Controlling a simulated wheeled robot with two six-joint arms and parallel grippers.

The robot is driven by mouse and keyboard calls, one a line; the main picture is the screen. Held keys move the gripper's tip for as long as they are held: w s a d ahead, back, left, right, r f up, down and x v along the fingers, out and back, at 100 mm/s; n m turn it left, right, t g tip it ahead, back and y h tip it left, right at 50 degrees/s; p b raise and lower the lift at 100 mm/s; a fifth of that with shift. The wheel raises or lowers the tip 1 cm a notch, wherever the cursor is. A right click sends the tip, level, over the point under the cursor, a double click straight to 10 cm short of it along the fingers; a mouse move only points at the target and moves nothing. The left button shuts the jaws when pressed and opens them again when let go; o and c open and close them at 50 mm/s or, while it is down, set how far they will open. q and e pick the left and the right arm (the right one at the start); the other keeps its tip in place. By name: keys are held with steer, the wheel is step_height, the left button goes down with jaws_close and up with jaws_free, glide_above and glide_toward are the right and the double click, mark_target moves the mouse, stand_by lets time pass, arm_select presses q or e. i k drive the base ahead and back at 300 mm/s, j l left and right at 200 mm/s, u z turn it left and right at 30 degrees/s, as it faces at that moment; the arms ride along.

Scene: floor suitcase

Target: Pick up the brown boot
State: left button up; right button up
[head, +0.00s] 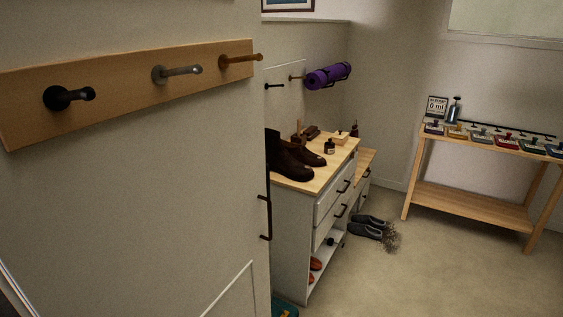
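A brown boot (291,162) stands upright on the wooden top of a white cabinet, near its front left end. A second dark brown boot or shoe (311,155) is close beside it, partly overlapped by it. The wall edge on the left hides part of the boots. Neither of my grippers shows in the head view, so I cannot see whether they hold anything.
A wall with a peg rail (130,85) fills the left and blocks the view. The white cabinet (293,225) has dark handles. Grey shoes (367,229) lie on the floor beside it. A wooden bench (470,203) stands at the right wall. Open floor lies between.

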mark_target(279, 158)
steer(key=i+l+u, duration=0.1)
steer(key=i+l, duration=0.2)
steer(key=i+l+u, duration=0.1)
steer(key=i+l, duration=0.25)
steer(key=i+l+u, duration=0.1)
steer(key=i+l, duration=0.15)
steer(key=l, duration=0.2)
steer(key=i+l+u, duration=0.1)
steer(key=i+l, duration=0.2)
steer(key=i+l+u, duration=0.1)
steer(key=i+l, duration=0.15)
steer(key=l, duration=0.3)
